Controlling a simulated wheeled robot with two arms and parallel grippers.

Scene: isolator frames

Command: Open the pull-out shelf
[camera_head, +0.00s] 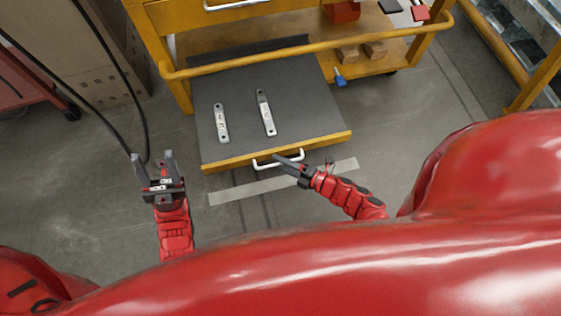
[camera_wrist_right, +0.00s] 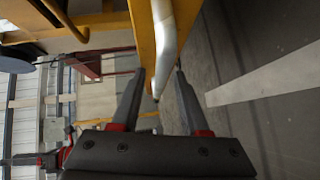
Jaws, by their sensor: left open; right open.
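The pull-out shelf (camera_head: 305,105) has a dark grey top and a yellow front edge. It sticks out well beyond the yellow cart frame, low above the floor. Its white bar handle (camera_head: 262,164) is on the front edge. My right gripper (camera_head: 278,162) is at the right part of this handle, fingers apart. In the right wrist view the handle (camera_wrist_right: 165,40) runs between or just in front of the open fingertips (camera_wrist_right: 159,72); I cannot tell if they touch it. My left gripper (camera_head: 153,155) is open and empty, left of the shelf above the floor.
Two metal bars, a left one (camera_head: 221,123) and a right one (camera_head: 266,112), lie on the shelf. A yellow rail (camera_head: 300,50) crosses above its back part. A black cable (camera_head: 143,110) hangs near my left gripper. Floor in front of the shelf is clear.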

